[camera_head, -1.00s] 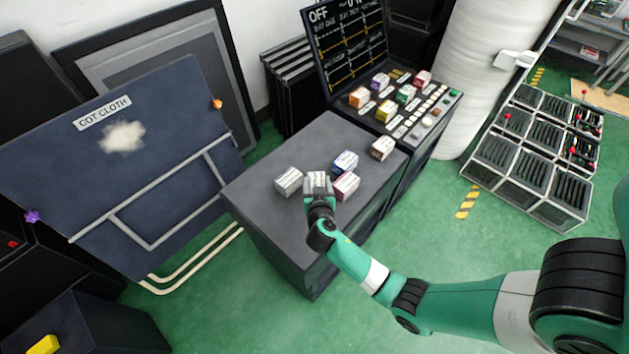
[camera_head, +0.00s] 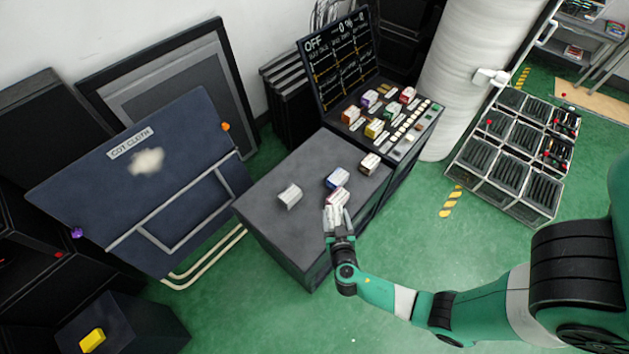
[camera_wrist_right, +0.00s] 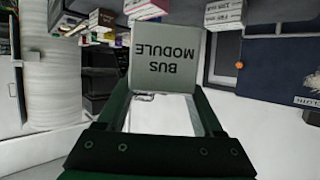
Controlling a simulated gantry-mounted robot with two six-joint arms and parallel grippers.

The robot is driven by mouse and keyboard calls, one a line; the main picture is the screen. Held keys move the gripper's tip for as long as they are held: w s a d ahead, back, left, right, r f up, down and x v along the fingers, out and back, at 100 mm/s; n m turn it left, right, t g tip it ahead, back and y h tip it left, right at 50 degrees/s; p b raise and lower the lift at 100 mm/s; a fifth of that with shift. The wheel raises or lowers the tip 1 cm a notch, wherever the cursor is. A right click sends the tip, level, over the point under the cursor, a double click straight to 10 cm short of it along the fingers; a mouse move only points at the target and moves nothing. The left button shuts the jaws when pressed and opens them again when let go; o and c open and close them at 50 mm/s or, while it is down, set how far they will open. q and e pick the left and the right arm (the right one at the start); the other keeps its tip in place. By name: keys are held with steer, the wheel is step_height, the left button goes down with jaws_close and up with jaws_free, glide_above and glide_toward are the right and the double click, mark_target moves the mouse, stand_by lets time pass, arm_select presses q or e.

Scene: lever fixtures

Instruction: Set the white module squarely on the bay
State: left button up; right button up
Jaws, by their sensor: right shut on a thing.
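My right gripper (camera_head: 338,224) is shut on a white module (camera_head: 334,215), which is small and partly hidden by the fingers in the head view. In the right wrist view the held module (camera_wrist_right: 166,62) shows a pale face reading "BUS MODULE", upside down in the picture. The gripper is near the front right edge of the dark bench (camera_head: 268,208), just in front of a red-and-white module (camera_head: 337,197). The bay console (camera_head: 392,120), with several coloured modules on its sloped deck, stands beyond the bench. My left gripper is not in view.
A pale grey module (camera_head: 290,196), a blue one (camera_head: 337,178) and a brown one (camera_head: 369,163) sit on the bench. A tilted board labelled "COT CLOTH" (camera_head: 190,130) leans on the left. A white wrapped column (camera_head: 462,90) stands right of the console.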

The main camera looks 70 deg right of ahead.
steer(key=shift+a, duration=0.1)
steer(key=shift+w+a+r, duration=0.15)
steer(key=shift+w+r, duration=0.05)
steer(key=shift+w, duration=0.05)
steer(key=w+a+r+n+t+y, duration=0.4)
steer(key=w+a+r+n+y, duration=0.2)
steer(key=a, duration=0.4)
steer(key=w+a+r+n+t+y, duration=0.3)
steer(key=w+a+r+n+y, duration=0.25)
steer(key=a, duration=0.35)
steer(key=s+r+p, duration=0.3)
steer(key=r+p, duration=1.1)
steer(key=p, duration=0.1)
steer(key=s+r+p, duration=0.3)
steer(key=r+p, duration=1.1)
steer(key=p, duration=0.1)
steer(key=shift+s+r+n, duration=0.25)
steer(key=shift+n, duration=0.2)
steer(key=shift+a+f+y, duration=0.1)
steer(key=shift+y, duration=0.15)
